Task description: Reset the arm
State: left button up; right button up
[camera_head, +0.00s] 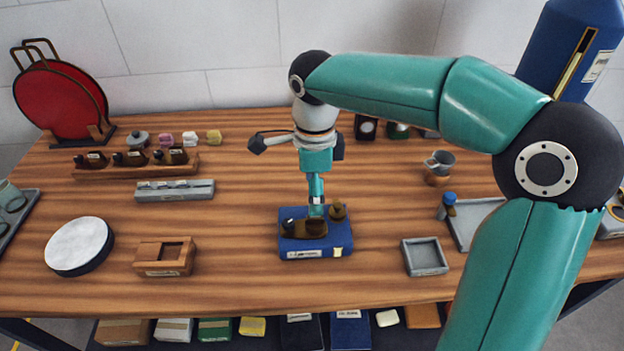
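My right arm comes in from the right and bends over the table. Its gripper (316,207) points down at the blue box (317,251) at the middle of the table. A dark brown object (303,229) and a small brass-coloured knob-like piece (338,212) are on top of the box. The fingertips are just behind or at the dark object; I cannot tell whether they touch or hold it. The fingers look narrow and edge-on, so their opening is unclear. My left gripper is not in view.
A wooden rack (135,168), grey holder (175,190), round white-topped disc (79,247) and wooden box (164,258) stand left. A small grey tray (424,257), metal cup (439,164) and blue-capped bottle (447,205) are right. Bare table lies on both sides of the blue box.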

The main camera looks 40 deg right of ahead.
jog(key=shift+r, duration=1.15)
